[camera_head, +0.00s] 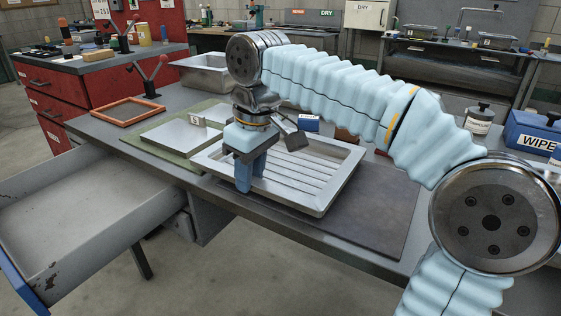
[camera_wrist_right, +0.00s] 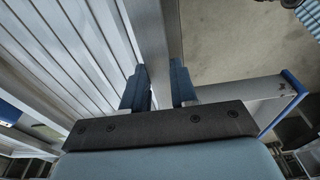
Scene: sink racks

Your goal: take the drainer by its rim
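The drainer (camera_head: 322,196) is a pale metal tray with a ribbed floor and raised rim. It lies on the workbench in the middle of the head view. Its ribs (camera_wrist_right: 75,50) fill the left of the right wrist view. My right gripper (camera_head: 250,186) points down at the drainer's near left rim. In the wrist view its two blue fingers (camera_wrist_right: 160,88) stand close on either side of the rim (camera_wrist_right: 152,30), with no clear gap, so it looks shut on it. The fingers hide part of the rim. My left gripper is in neither view.
A dark mat (camera_head: 377,218) lies right of the drainer. A green board (camera_head: 166,142) with a flat metal plate and an orange frame (camera_head: 127,111) lie left. An open drawer (camera_head: 85,205) juts out at the front left. A blue wipes box (camera_head: 530,133) stands right.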

